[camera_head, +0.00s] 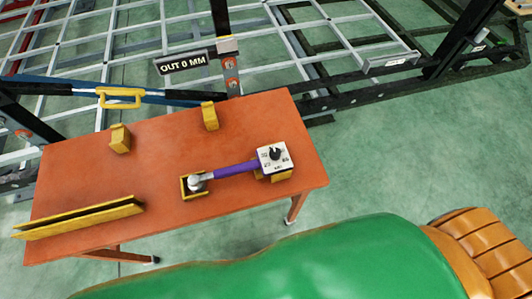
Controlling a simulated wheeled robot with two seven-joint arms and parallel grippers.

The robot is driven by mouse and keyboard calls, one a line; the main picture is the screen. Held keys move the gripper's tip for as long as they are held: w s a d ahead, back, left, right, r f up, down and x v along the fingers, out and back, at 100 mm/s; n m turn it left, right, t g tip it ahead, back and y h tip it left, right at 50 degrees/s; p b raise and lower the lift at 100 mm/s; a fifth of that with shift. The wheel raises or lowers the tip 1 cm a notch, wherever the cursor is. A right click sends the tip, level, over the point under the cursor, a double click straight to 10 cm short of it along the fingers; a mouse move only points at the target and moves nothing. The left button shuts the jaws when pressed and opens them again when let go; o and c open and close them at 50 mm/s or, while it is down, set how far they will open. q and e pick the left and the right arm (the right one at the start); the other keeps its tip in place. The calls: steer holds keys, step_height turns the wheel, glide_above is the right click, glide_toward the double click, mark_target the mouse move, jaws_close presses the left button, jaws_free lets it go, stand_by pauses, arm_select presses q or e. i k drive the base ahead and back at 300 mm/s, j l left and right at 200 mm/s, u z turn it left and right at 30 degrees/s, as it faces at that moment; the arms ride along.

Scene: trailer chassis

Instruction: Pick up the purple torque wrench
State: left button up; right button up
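The purple torque wrench (236,170) lies across the right half of the orange table (110,190). Its purple handle runs between a silver rounded head (196,182) at the left and a white box with a black dial (273,156) at the right. The head rests in a small yellow open holder (193,194). The dial end rests on or over another yellow holder (261,175), partly hidden beneath it.
Two yellow brackets (120,138) (210,115) stand at the table's back. A long yellow channel (79,217) lies front left.

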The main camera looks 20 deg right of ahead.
mark_target(197, 184)
steer(key=u, duration=1.5)
steer(key=k+l, duration=0.15)
steer(key=k, duration=0.45)
steer(key=i+j+z, duration=0.1)
steer(key=i+j, duration=0.15)
steer(key=i+j+z, duration=0.1)
steer(key=i+j, duration=0.15)
steer(key=j, duration=0.2)
steer(key=i+j+z, duration=0.15)
steer(key=j, duration=0.25)
steer(key=i+j+z, duration=0.1)
steer(key=i+j, duration=0.2)
steer(key=l+z, duration=0.15)
steer(key=z, duration=1.8)
steer(key=k+l, duration=0.05)
